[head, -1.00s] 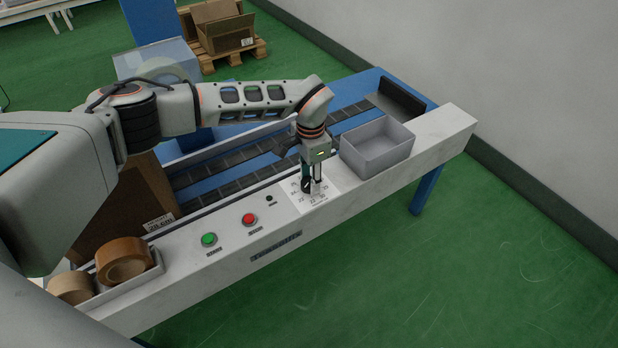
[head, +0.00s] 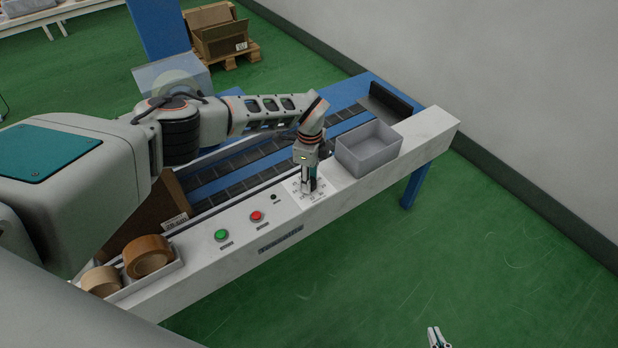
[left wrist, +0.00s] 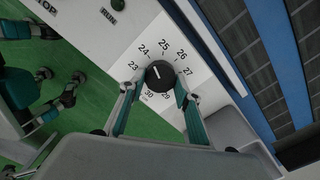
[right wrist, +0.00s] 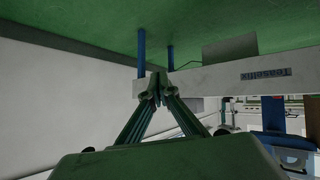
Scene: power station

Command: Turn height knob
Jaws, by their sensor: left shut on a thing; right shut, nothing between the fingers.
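The height knob (left wrist: 160,78) is a round black dial on a white number plate on the machine's front ledge. Numbers such as 24, 25 and 26 ring it, and its white mark points roughly toward 24. My left gripper (left wrist: 158,92) is shut on the knob, one finger on each side. In the head view the left gripper (head: 309,190) stands over the number plate (head: 295,187) and mostly hides the knob. My right gripper (right wrist: 152,88) is shut and empty. It shows at the bottom of the head view (head: 435,335), over the floor and away from the machine.
A grey bin (head: 368,150) stands on the ledge just right of the knob. Green (head: 222,235) and red (head: 256,216) buttons lie to its left. Tape rolls (head: 147,257) sit in a tray at the near left. The floor in front is clear.

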